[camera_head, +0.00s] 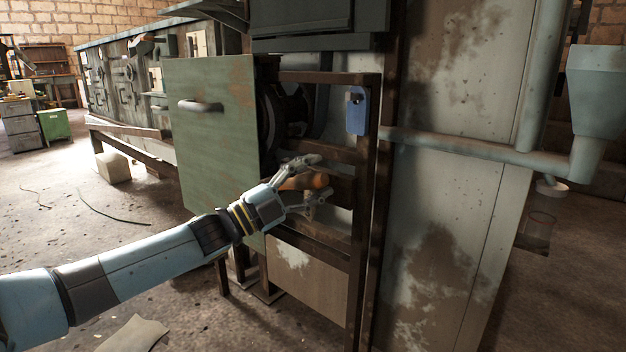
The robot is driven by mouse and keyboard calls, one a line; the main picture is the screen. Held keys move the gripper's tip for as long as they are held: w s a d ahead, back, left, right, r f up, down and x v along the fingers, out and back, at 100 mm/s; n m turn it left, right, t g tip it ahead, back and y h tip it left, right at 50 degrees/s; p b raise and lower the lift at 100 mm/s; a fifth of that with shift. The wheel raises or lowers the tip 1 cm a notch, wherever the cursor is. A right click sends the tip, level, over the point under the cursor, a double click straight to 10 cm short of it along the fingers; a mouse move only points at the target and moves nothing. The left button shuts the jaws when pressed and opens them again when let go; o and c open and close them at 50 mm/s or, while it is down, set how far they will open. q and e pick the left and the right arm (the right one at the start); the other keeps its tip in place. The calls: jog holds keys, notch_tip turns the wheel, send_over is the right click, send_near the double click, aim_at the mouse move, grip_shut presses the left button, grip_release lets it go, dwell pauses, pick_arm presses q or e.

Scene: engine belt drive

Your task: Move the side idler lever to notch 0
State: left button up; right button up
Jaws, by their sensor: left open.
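An orange rounded knob (320,181), which looks like the end of the side idler lever, shows in the head view inside the open rusty frame. An orange-brown part stretches left from it, partly covered by my gripper. My left gripper (322,177) is open, with one finger above the knob and the other below it. I cannot tell whether the fingers touch it. The notches and any numbers are too small or hidden to read. My right gripper is not in view.
A green panel door (212,135) with a handle stands open left of the frame. A dark wheel (285,115) sits behind it. A blue tag (356,111) hangs on the frame's right post. A pipe (470,150) runs right. The floor at left is mostly clear.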

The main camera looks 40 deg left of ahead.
pick_arm(q)
jog(key=shift+s+f, duration=0.15)
jog(key=v, duration=1.1)
jog(key=shift+s+a, duration=0.2)
jog(key=shift+s, duration=0.1)
